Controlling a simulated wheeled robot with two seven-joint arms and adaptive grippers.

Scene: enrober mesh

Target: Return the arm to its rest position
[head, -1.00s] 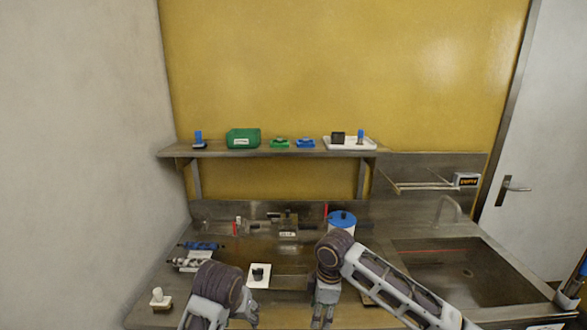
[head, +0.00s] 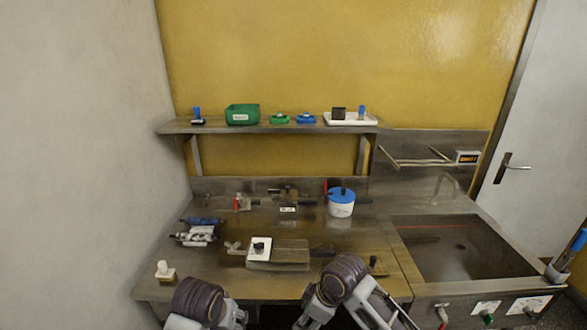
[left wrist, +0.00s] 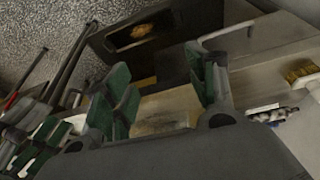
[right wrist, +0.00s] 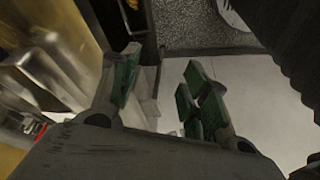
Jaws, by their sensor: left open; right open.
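My left arm comes in at the bottom left of the head view, with its gripper (head: 236,318) low at the worktable's front edge. In the left wrist view its green-padded fingers (left wrist: 165,90) stand apart with nothing between them. My right arm comes in at the bottom right of the middle, with its gripper (head: 310,318) pointing down at the front edge. In the right wrist view its green-padded fingers (right wrist: 160,90) are apart and empty. Neither gripper touches an object on the table.
The steel worktable (head: 215,268) carries a white pad with a black knob (head: 259,249), a blue-lidded white pot (head: 341,203), a roller device (head: 197,234) and a brush (head: 164,271). A sink (head: 460,255) lies right. A shelf (head: 290,126) holds bins and trays.

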